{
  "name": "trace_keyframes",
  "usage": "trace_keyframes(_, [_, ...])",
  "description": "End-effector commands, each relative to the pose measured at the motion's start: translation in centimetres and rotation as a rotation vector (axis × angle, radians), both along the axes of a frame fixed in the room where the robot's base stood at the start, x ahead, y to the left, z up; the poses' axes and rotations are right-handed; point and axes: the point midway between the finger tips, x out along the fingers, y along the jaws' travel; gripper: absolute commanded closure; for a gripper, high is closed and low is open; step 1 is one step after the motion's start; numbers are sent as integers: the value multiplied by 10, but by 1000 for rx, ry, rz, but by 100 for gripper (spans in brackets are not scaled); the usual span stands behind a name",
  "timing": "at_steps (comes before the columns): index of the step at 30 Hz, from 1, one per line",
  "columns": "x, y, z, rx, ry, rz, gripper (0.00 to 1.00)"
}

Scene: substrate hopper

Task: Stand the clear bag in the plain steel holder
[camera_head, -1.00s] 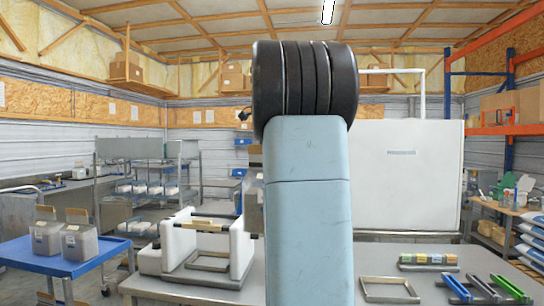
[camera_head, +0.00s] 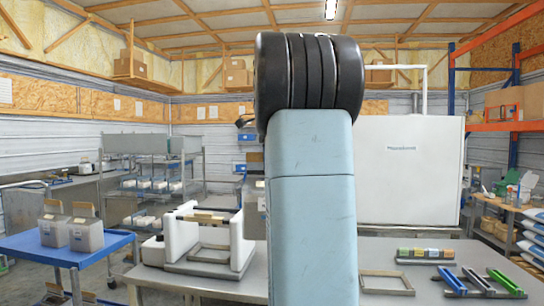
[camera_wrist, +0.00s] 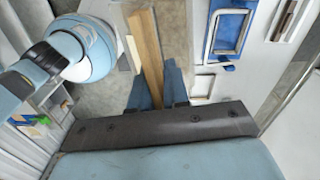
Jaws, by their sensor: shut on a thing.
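My gripper (camera_wrist: 160,92) has its two blue fingers shut on a long tan strip (camera_wrist: 149,42) in the wrist view. The strip resembles the stiff tan tops of the bags on the cart. The body of what I hold is not clearly visible there. In the head view my arm hides my gripper, and a greyish bag-like shape (camera_head: 253,212) shows partly beside the arm. A plain grey rectangular frame (camera_head: 386,284) lies on the table at right; I cannot tell for sure that it is the steel holder. In the wrist view a frame (camera_wrist: 211,48) sits on a blue base.
Two grey bags (camera_head: 86,236) stand on a blue cart (camera_head: 50,255) at left. A white-sided stand (camera_head: 184,234) is on the steel table (camera_head: 250,284). Coloured bars (camera_head: 474,281) and a coloured block strip (camera_head: 425,254) lie at the right. A white panel (camera_head: 410,180) rises behind.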

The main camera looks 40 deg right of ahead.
Motion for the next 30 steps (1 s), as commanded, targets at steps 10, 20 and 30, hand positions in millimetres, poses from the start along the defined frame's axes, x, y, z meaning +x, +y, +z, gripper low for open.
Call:
trace_keyframes(10, [19, 20, -53, 1, 1, 224, 100])
trace_keyframes(20, [47, 50, -135, 3, 3, 563, 100])
trace_keyframes(30, [85, 90, -244, 3, 3, 1022, 100])
